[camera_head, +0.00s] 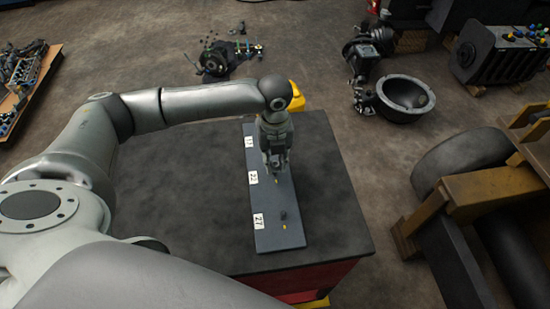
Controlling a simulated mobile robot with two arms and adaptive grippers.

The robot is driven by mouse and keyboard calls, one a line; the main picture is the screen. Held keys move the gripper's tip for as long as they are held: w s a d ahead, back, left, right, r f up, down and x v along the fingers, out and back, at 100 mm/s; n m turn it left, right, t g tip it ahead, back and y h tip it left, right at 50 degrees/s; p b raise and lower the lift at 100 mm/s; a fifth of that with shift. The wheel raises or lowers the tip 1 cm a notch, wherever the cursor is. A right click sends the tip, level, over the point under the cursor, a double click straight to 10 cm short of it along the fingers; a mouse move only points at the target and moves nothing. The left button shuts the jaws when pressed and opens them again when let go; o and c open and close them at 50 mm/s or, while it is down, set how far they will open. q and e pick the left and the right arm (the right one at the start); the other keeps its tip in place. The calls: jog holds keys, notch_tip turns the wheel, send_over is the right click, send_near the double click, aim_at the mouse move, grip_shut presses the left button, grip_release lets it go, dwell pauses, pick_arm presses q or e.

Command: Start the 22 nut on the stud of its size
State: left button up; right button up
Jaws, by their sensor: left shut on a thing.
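A long dark grey board (265,195) lies on the black table top, with white labels along its left edge. The 22 label (253,178) is in the middle and the 27 label (258,221) is at the near end. A dark stud (283,215) stands upright beside the 27 label. My left gripper (275,172) points down over the board beside the 22 label. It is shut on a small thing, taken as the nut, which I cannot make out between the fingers. The stud at the 22 label is hidden or too small to tell. My right gripper is out of view.
The black table top (190,190) is bare on both sides of the board. A yellow object (295,97) stands behind the far table edge. A forklift frame with a wheel (462,160) is at the right. Machine parts lie on the floor behind.

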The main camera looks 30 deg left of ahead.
pick_arm(q)
jog(key=shift+f+b, duration=0.35)
jog(key=shift+f, duration=0.75)
jog(key=m+p, duration=0.2)
jog(key=m, duration=0.1)
jog(key=shift+r+m, duration=0.25)
jog(key=shift+m, duration=0.05)
jog(key=m+p, duration=0.1)
jog(key=m, duration=0.3)
jog(key=shift+d+f, duration=0.1)
jog(key=shift+d, duration=0.05)
jog(key=m+p, duration=0.1)
jog(key=m, duration=0.5)
jog(key=shift+d+f+m, duration=0.1)
jog(key=shift+m, duration=0.3)
jog(key=shift+w+f+m+b, duration=0.1)
jog(key=shift+f+m+b, duration=0.3)
jog(key=shift+m+b, duration=0.35)
jog(key=shift+c, duration=0.3)
jog(key=shift+r, duration=0.3)
jog(key=o, duration=0.7)
